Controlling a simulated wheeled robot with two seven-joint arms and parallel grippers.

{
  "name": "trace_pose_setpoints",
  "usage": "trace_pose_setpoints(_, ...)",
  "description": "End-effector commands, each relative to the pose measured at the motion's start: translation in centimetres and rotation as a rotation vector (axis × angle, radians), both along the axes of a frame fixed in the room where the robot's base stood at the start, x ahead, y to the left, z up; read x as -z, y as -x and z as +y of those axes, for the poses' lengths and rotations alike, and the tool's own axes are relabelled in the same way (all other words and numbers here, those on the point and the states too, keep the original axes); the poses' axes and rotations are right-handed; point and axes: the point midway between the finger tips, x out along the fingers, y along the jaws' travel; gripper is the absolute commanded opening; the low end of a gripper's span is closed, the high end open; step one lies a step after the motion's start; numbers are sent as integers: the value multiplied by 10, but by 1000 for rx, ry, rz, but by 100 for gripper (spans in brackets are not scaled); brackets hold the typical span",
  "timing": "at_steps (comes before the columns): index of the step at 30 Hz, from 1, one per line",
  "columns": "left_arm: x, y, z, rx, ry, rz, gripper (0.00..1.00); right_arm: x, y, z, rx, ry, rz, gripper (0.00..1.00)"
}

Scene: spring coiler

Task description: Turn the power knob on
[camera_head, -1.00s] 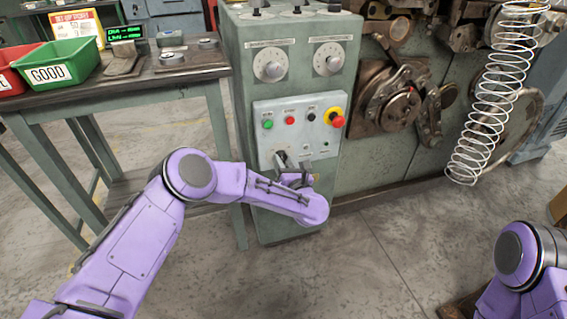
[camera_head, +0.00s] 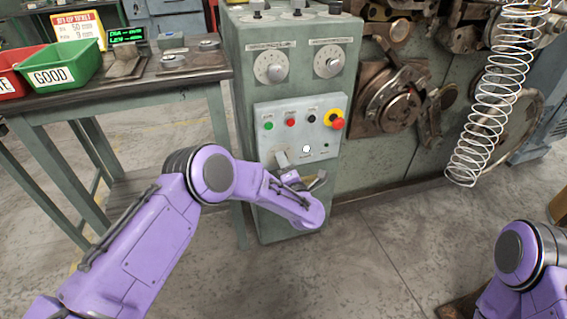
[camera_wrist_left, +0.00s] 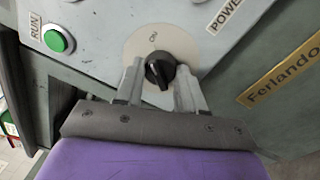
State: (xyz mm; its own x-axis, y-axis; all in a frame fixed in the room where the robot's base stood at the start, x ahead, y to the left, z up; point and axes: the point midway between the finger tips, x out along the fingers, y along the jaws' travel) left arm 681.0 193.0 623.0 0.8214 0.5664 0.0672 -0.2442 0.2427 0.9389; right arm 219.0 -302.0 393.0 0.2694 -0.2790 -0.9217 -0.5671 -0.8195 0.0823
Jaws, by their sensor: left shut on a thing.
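The black power knob (camera_wrist_left: 158,71) sits on a pale round plate (camera_wrist_left: 137,45) marked ON in the left wrist view. The fingers of my left gripper (camera_head: 297,168) stand on either side of it and are shut on it. In the head view the gripper and wrist are at the lower part of the control panel (camera_head: 268,108), and the knob is hidden there. A round white lamp (camera_head: 306,148) shows bright on the panel. My right gripper is out of view; only part of that arm shows at the lower right.
The green RUN button (camera_wrist_left: 57,41) is left of the knob. A red emergency button (camera_head: 337,124) and two dials (camera_head: 269,68) are above. A bench with a green GOOD bin (camera_head: 62,67) stands left. A large wire spring (camera_head: 478,135) hangs at right.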

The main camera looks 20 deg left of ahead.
Motion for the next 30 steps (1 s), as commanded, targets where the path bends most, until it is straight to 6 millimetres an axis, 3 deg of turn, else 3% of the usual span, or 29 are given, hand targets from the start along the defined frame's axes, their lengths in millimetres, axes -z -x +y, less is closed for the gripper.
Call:
trace_pose_setpoints(10, 3, 2, 3, -9, -114, 84, 8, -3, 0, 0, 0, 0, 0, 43)
trace_pose_setpoints(27, 3, 2, 3, -8, -137, 99, 8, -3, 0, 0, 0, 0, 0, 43)
trace_pose_setpoints(28, 3, 2, 3, -8, -136, 99, 48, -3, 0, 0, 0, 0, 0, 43)
trace_pose_setpoints(30, 3, 2, 2, -6, -136, 98, 64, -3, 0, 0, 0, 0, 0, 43)
